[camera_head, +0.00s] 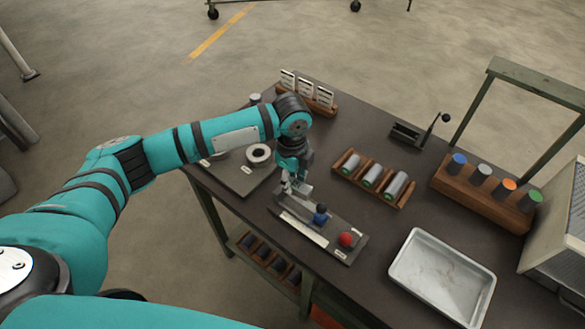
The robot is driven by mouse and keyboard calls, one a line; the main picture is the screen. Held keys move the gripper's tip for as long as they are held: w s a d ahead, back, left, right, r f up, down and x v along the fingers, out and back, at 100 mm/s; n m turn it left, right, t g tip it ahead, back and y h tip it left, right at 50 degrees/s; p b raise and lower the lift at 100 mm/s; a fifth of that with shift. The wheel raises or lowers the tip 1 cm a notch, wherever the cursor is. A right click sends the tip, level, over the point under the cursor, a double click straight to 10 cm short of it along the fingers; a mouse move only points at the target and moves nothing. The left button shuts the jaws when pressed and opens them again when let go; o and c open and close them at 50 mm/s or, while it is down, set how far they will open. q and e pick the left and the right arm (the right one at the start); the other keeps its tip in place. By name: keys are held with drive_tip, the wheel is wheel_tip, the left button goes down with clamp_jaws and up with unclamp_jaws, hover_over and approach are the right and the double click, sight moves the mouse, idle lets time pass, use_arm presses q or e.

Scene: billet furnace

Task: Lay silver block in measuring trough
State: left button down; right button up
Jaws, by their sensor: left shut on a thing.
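My left gripper (292,181) points down over the left end of the measuring trough (337,254). It is shut on a small grey piece, apparently the silver block (299,188), most of which the fingers hide. I cannot tell whether the block touches the trough. The trough is a dark grey fixture with a pale scale strip along its front, a blue knob (320,214) near its middle and a red knob (346,239) at its right end. My right gripper is not in view.
A wooden rack (398,201) holds silver cylinders behind the trough. An empty pale tray (440,275) lies to the right. A plate (240,181) with a ring stands left. A wooden stand (470,190) holds several colour-topped cylinders. Bare table lies between the rack and tray.

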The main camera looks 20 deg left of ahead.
use_arm(q)
drive_tip(key=shift+w+m, duration=0.25)
drive_tip(key=shift+m, duration=0.35)
drive_tip(key=shift+a+f, duration=0.15)
drive_tip(key=shift+f, duration=0.05)
drive_tip(key=shift+f+b, duration=0.6)
drive_tip(key=shift+b, duration=0.05)
wheel_tip(320, 180, down, 3)
drive_tip(key=b, duration=0.3)
drive_tip(key=shift+r, duration=0.2)
drive_tip(key=shift+f+b, duration=0.3)
drive_tip(key=shift+b, duration=0.15)
drive_tip(key=shift+f, duration=1.05)
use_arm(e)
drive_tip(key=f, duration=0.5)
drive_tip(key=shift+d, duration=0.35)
